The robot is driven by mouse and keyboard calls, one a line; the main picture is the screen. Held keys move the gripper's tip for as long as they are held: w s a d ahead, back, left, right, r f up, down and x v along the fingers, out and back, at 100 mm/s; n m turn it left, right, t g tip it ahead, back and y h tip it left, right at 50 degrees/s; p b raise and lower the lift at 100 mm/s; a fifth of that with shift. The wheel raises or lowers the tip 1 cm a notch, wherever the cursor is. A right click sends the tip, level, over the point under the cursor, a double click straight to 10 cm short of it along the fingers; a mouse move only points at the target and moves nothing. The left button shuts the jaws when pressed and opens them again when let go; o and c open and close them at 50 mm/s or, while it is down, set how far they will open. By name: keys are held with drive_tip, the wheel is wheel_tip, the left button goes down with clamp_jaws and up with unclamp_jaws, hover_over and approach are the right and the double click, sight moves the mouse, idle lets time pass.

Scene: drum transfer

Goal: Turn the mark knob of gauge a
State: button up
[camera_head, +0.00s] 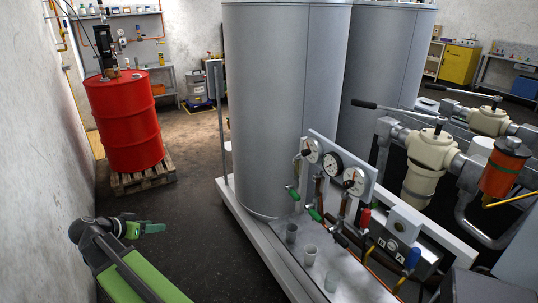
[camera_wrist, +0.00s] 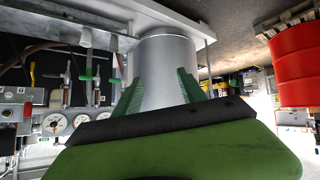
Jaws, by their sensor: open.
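Three round white gauges sit in a row on a grey panel (camera_head: 325,150) in front of a tank: a left gauge (camera_head: 312,150), a middle gauge (camera_head: 333,165) and a right gauge (camera_head: 354,181). I cannot read which is gauge a, and its mark knob is too small to make out. The gauges also show at the lower left of the wrist view, which is upside down: one gauge (camera_wrist: 54,124), another (camera_wrist: 82,122). My gripper (camera_head: 150,228) is left of the panel, well apart from it. Its green fingers (camera_wrist: 158,88) are open with nothing between them.
A large grey tank (camera_head: 278,100) stands on a raised white platform behind the panel. Green-handled valves (camera_head: 314,214) and several cups are below the gauges. A red drum (camera_head: 124,120) stands on a pallet (camera_head: 143,179) at left. Dark floor (camera_head: 197,180) between is clear.

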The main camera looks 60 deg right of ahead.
sight(303, 152)
drive_tip(key=s+d+r+m+g+h+b, duration=0.1)
drive_tip(key=s+d+r+m+g+h, duration=0.2)
drive_tip(key=d, duration=0.7)
drive_tip(key=s+d+r+m+g+h+b, duration=0.15)
drive_tip(key=s+d+r, duration=0.25)
drive_tip(key=d, duration=0.6)
drive_tip(key=s+d+r+m+g+h+b, duration=0.1)
drive_tip(key=s+d+r+m+g+h, duration=0.2)
drive_tip(key=d, duration=0.6)
drive_tip(key=s+d+m+y, duration=0.1)
drive_tip(key=s+d, duration=0.6)
drive_tip(key=d, duration=0.1)
drive_tip(key=s+d+g+y, duration=0.1)
drive_tip(key=s+d, duration=0.6)
drive_tip(key=d, duration=0.1)
drive_tip(key=s+d+m+g+y, duration=0.1)
drive_tip(key=s+d, duration=0.7)
drive_tip(key=shift+f+m+b, duration=0.2)
drive_tip(key=shift+m+b, duration=0.15)
drive_tip(key=shift+c, duration=0.2)
clamp_jaws()
